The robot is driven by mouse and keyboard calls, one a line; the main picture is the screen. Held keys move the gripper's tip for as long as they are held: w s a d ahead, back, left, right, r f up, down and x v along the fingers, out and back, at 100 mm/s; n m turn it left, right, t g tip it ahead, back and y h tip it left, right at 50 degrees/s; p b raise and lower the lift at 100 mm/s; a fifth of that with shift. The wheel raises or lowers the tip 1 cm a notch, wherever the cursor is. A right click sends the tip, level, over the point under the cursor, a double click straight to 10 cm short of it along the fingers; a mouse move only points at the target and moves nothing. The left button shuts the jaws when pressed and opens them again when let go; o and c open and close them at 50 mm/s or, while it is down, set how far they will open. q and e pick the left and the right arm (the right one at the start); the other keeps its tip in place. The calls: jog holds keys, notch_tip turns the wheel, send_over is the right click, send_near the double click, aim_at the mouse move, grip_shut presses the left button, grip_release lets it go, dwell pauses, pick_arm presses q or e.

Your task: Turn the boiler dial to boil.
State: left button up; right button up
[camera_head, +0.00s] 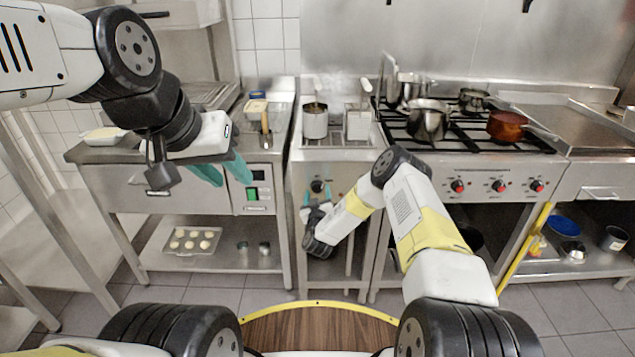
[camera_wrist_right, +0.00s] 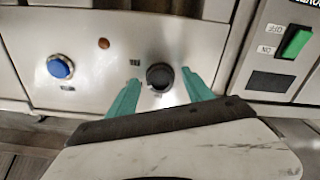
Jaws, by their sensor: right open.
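The boiler dial (camera_head: 317,186) is a round black knob on the steel front of the boiler (camera_head: 345,155), in the middle of the head view. It also shows in the right wrist view (camera_wrist_right: 160,76), where the picture is upside down. My right gripper (camera_head: 318,191) is open, with its teal fingers on either side of the dial. In the right wrist view the fingertips (camera_wrist_right: 162,77) flank the knob with gaps; contact cannot be told. My left gripper (camera_head: 223,172) is open and empty, in front of the left counter.
A blue button (camera_wrist_right: 60,67) and a small orange lamp (camera_wrist_right: 103,43) share the dial's panel. A green switch (camera_head: 252,193) is on the neighbouring unit. The stove (camera_head: 470,165) with pots stands to the right. A baking tray (camera_head: 192,240) lies on the lower left shelf.

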jog(key=shift+w, duration=0.35)
grip_shut()
jog(key=shift+m, duration=0.3)
jog(key=m, duration=1.1)
jog(key=shift+a, duration=0.15)
jog(key=shift+m, duration=0.3)
dwell(0.3)
